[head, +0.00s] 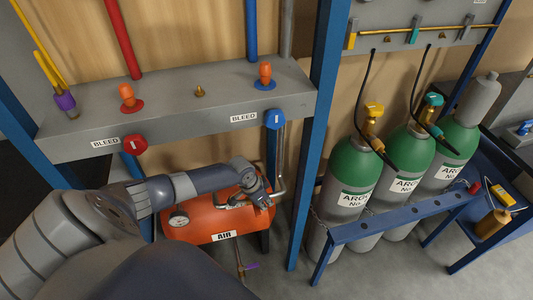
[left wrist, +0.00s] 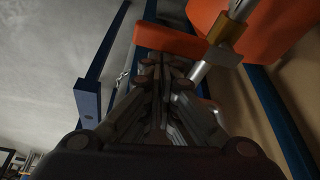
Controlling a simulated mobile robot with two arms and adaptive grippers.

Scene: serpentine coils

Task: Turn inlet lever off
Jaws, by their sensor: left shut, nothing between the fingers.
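My left gripper (head: 262,196) is at the right end of the orange air tank (head: 192,226), beside the bent silver pipe (head: 281,165). In the left wrist view its fingers (left wrist: 160,68) are together, with nothing between them. A brass fitting (left wrist: 224,29) on a silver pipe is just to the right of the fingertips, and orange surfaces are behind. A small purple handle (head: 251,266) sits on a pipe below the tank. My right gripper is not in view.
A grey shelf (head: 180,117) with red and blue BLEED knobs is above the tank. A blue post (head: 312,140) stands right of the gripper. Green gas cylinders (head: 350,170) stand behind a blue rail (head: 400,214) farther right. A pressure gauge (head: 178,219) is on the tank's left.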

